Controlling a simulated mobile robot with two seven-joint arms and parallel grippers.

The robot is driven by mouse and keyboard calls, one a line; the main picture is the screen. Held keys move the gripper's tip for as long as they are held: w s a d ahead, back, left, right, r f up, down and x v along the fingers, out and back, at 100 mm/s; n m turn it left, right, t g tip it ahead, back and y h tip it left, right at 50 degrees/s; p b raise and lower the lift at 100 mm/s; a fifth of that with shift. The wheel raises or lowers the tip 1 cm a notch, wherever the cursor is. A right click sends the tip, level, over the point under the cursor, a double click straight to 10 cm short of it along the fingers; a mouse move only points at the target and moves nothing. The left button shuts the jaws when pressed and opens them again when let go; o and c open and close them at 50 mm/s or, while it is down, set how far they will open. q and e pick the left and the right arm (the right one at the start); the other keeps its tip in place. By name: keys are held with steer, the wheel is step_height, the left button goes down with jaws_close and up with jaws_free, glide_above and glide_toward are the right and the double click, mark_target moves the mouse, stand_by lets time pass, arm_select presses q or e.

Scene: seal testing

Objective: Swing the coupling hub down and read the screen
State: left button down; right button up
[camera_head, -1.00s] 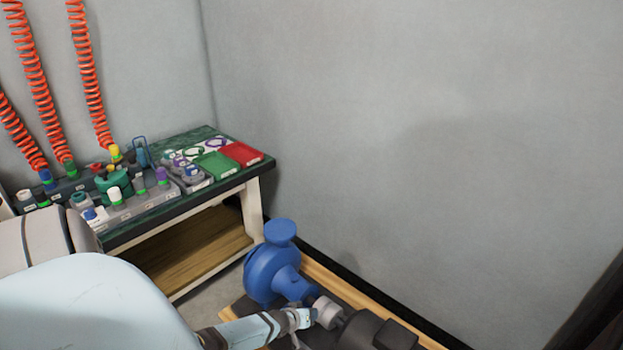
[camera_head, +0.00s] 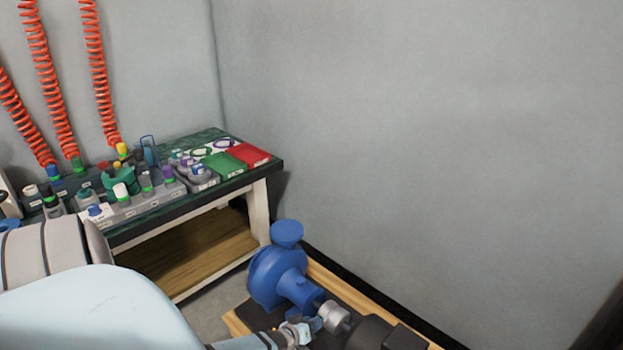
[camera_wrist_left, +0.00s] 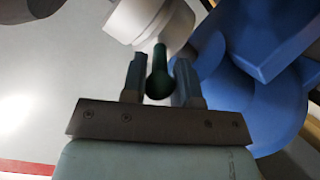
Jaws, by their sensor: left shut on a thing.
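The coupling hub (camera_head: 335,317) is a pale grey cylinder between the blue pump (camera_head: 279,275) and the dark motor (camera_head: 384,334). In the left wrist view the hub (camera_wrist_left: 150,22) is at the top, with a dark green round-ended handle (camera_wrist_left: 158,86) pointing from it towards me. My left gripper (camera_head: 310,327) is at the hub's left side. In the wrist view its two fingers (camera_wrist_left: 160,80) are on either side of the handle, shut on it. The blue pump (camera_wrist_left: 255,85) fills the right of that view. No screen is in view. My right gripper is not in view.
A workbench (camera_head: 270,172) at the left carries several capped bottles and fittings, a green tray (camera_head: 222,165) and a red tray (camera_head: 248,155). Orange coiled hoses (camera_head: 100,80) hang above it. A bare grey wall stands close behind the pump.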

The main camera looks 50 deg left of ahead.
arm_select(q)
steer(key=c, duration=1.1)
jaws_free()
arm_select(e)
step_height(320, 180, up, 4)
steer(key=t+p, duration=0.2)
steer(key=p, duration=0.1)
arm_select(q)
steer(key=p+v, duration=0.2)
steer(key=v, duration=1.1)
steer(key=shift+s+r+p, duration=0.2)
steer(key=shift+s+p, duration=0.1)
steer(key=shift+p, duration=0.05)
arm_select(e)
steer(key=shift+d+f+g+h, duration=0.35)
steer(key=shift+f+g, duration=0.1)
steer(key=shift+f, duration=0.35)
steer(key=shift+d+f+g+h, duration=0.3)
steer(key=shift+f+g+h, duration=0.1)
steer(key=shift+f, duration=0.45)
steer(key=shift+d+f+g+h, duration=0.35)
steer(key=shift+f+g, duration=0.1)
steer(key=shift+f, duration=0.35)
arm_select(q)
steer(key=shift+d, duration=0.15)
